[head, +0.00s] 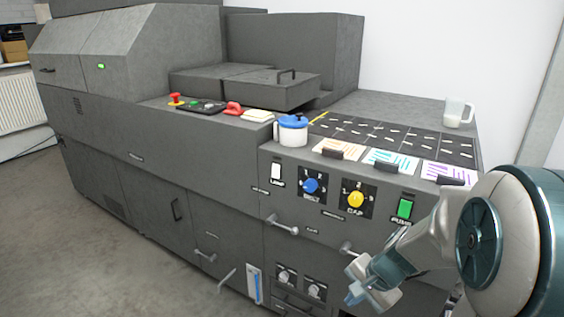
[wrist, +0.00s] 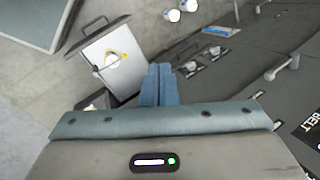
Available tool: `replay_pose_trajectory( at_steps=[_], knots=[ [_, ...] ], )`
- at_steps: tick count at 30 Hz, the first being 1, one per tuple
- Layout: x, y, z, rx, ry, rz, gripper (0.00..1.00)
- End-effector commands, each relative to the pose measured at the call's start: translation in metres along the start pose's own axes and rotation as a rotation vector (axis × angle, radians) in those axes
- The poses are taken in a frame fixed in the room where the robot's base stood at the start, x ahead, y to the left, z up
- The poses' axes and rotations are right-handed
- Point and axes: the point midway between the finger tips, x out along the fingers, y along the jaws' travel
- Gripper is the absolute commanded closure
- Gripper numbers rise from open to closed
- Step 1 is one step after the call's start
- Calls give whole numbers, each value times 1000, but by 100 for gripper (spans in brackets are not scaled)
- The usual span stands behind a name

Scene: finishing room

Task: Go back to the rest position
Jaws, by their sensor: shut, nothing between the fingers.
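My gripper (head: 356,296) hangs low at the right in the head view, in front of the lower panel of the big grey machine (head: 130,135). It is apart from the machine's levers and knobs as far as I can see. In the wrist view my gripper (wrist: 159,84) shows its blue fingers closed together with nothing between them. My arm comes in from the right and hides part of the machine's right end.
The machine front has lever handles (head: 283,225), a blue knob (head: 311,186), a yellow knob (head: 355,199) and a green switch (head: 404,208). A blue-lidded jug (head: 291,132) and a clear jug (head: 453,114) stand on top. The floor (head: 60,240) at left is clear.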

Motion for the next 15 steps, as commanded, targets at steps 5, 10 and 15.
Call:
replay_pose_trajectory(
  at_steps=[5,10,15],
  knots=[
    [-94,-19,51,-329,32,69,100],
    [-164,-18,87,-607,79,156,100],
    [-213,-11,106,-806,130,238,100]
  ],
)
